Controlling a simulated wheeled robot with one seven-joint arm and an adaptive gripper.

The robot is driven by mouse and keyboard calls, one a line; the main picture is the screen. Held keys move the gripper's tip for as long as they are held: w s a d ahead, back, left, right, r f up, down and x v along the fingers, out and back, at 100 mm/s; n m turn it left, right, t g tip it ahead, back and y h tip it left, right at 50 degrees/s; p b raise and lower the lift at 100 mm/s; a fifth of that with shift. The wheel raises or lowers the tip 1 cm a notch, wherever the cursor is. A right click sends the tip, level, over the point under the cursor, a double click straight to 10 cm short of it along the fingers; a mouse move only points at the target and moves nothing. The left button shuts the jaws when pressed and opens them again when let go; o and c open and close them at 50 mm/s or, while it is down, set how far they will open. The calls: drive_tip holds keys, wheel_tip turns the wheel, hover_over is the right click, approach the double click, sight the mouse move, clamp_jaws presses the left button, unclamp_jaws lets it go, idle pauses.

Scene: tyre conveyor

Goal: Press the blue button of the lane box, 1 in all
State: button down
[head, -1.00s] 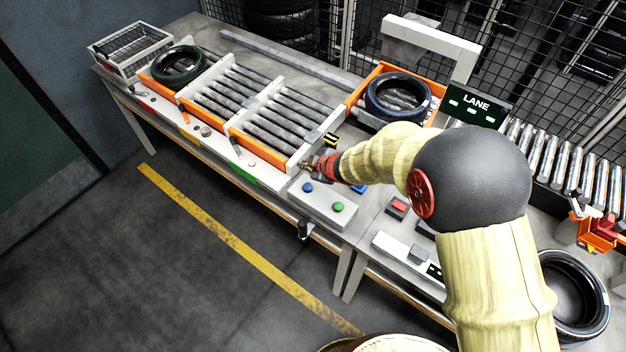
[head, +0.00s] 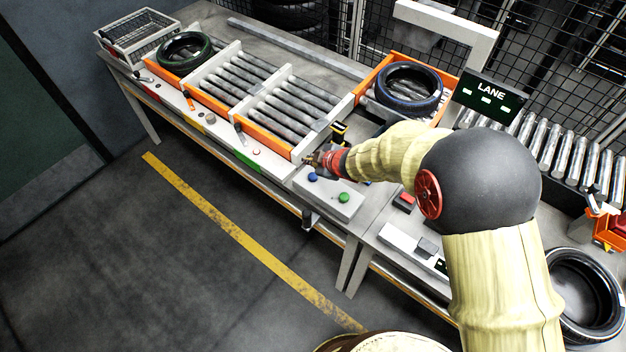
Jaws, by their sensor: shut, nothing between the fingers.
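The white lane box (head: 325,205) sits at the front edge of the bench, with a blue button (head: 312,177) on its left part and a green button (head: 344,197) on its right. My gripper (head: 308,160) is shut and empty. In the picture its tips are just above and behind the blue button, with a small gap between them. I cannot tell the tips' exact height over the box. The blue button is in plain view.
Roller lanes with orange sides (head: 285,110) lie left of my gripper. A tyre (head: 408,88) rests in an orange-edged bay behind my arm, beside the LANE sign (head: 488,97). A red button (head: 405,200) is right of the lane box.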

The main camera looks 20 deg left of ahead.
sight(311, 177)
drive_tip(key=shift+f+b, duration=1.8)
drive_tip(key=shift+f, duration=0.6)
drive_tip(key=shift+f, duration=0.1)
drive_tip(key=shift+f, duration=0.35)
drive_tip(key=shift+f+b, duration=0.55)
drive_tip(key=shift+b, duration=0.1)
drive_tip(key=shift+r, duration=0.15)
drive_tip(key=shift+r+p, duration=0.85)
drive_tip(key=shift+p, duration=0.15)
drive_tip(key=shift+r, duration=0.1)
wheel_tip(311, 177, up, 5)
drive_tip(key=p, duration=0.5)
